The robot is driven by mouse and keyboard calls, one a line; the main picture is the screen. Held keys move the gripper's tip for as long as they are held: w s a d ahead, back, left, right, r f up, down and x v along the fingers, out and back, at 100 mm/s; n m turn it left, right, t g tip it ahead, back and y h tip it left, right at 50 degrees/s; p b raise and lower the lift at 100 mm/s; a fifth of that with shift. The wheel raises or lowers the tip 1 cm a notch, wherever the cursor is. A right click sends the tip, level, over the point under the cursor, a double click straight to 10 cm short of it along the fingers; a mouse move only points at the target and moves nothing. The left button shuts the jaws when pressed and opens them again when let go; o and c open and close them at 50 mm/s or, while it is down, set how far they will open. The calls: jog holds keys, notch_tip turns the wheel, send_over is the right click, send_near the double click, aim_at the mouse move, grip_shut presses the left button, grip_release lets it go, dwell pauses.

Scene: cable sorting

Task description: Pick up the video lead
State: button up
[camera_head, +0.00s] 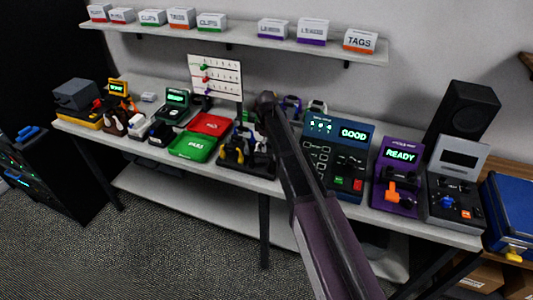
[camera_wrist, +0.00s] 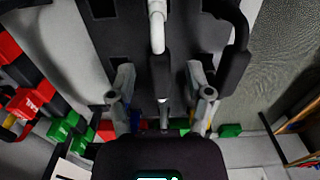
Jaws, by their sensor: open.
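I cannot tell for certain which cable is the video lead. In the wrist view a lead with a white cable (camera_wrist: 157,30), a black plug body (camera_wrist: 160,75) and a thin metal tip lies between the two grey fingers of my gripper (camera_wrist: 161,98). The fingers are apart, one on each side, and I see no clear contact. A second black connector with a looped cable (camera_wrist: 235,70) lies just right of the right finger. In the head view my arm crosses the middle of the bench, and my gripper's fingers cannot be made out.
A dark holder (camera_head: 233,167) with several leads stands left of my arm. Green (camera_head: 192,146) and red (camera_head: 211,124) trays lie further left. A tester reading GOOD (camera_head: 354,134) and a purple READY unit (camera_head: 401,155) stand right. A shelf (camera_head: 250,44) with small boxes runs above.

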jog(key=shift+c, duration=0.2)
grip_shut()
jog(key=shift+r, duration=0.15)
notch_tip(320, 180, up, 10)
jog(key=p, duration=1)
dwell(0.9)
jog(key=shift+r+p, duration=1.4)
jog(key=shift+p, duration=0.1)
jog(key=shift+f, duration=0.15)
notch_tip(320, 180, down, 5)
jog(key=b, duration=0.5)
